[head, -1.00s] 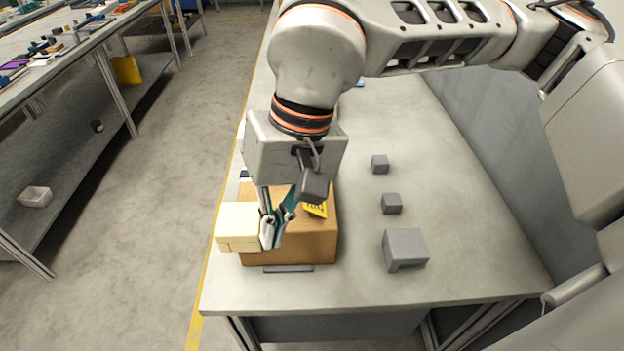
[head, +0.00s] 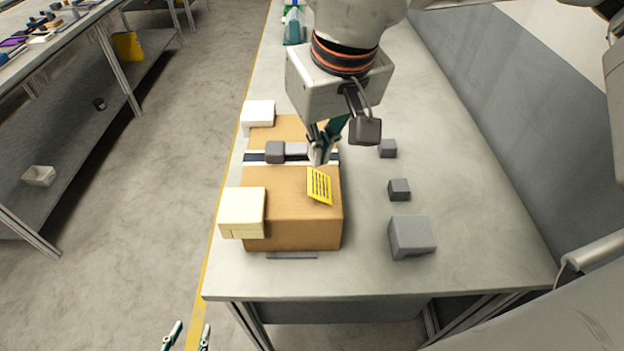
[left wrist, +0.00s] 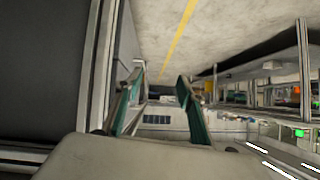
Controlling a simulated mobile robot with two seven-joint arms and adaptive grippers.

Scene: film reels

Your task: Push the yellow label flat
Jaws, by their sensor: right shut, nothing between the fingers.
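The yellow label (head: 320,186), with dark printed lines, is on the top of the cardboard box (head: 292,232) near its right edge. It lies slightly askew, and I cannot tell whether all its edges touch the box. My right gripper (head: 318,161) is shut and empty, its fingertips pointing down just beyond the label's far edge. I cannot tell if they touch the box. My left gripper (head: 186,338) is open and empty at the bottom edge of the head view, off the table. Its two fingers also show apart in the left wrist view (left wrist: 158,98).
A cream block (head: 243,210) and a white block (head: 258,115) sit along the box's left side. A grey handle-like part (head: 276,152) lies across the dark strip. Grey blocks (head: 411,238) stand on the table (head: 470,240) to the right, with free surface around them.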

